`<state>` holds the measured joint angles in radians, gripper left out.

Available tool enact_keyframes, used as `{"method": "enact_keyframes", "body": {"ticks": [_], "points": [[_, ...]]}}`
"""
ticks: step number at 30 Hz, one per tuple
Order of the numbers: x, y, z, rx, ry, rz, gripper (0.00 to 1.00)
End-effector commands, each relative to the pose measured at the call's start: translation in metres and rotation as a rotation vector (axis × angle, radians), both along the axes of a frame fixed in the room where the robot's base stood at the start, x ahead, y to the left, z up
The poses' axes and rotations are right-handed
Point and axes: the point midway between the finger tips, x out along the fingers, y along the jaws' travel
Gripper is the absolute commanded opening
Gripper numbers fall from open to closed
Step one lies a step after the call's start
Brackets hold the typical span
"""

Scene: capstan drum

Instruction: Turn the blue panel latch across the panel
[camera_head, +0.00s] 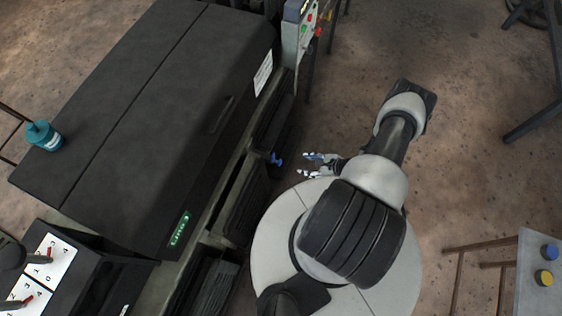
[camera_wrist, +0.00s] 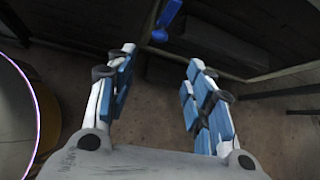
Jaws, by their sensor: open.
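The blue panel latch (camera_head: 276,159) is a small blue piece on the side of the dark machine, at its lower front face. It also shows in the wrist view (camera_wrist: 167,17) at the top, beyond and between my fingertips. My gripper (camera_head: 313,164) is open and empty, to the right of the latch and apart from it. In the wrist view the two blue and white fingers of my gripper (camera_wrist: 162,62) are spread, with a clear gap between them. The exact angle of the latch is hard to tell.
The large dark machine (camera_head: 150,110) fills the left. A control box with buttons (camera_head: 312,25) stands at the top. A teal bottle (camera_head: 43,135) sits at the far left. A table with blue and yellow buttons (camera_head: 530,285) is at lower right. Bare floor lies right of the machine.

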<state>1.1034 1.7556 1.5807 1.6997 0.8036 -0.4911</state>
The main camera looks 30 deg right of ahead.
Motion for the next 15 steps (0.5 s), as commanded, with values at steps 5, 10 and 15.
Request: {"method": "enact_keyframes", "body": {"ticks": [5, 10, 15], "points": [[0.019, 0.013, -0.025, -0.001, 0.000, 0.008, 0.48], [0.042, 0.027, -0.051, 0.000, -0.001, 0.009, 0.48], [0.065, 0.041, -0.078, 0.000, -0.001, 0.009, 0.48]]}}
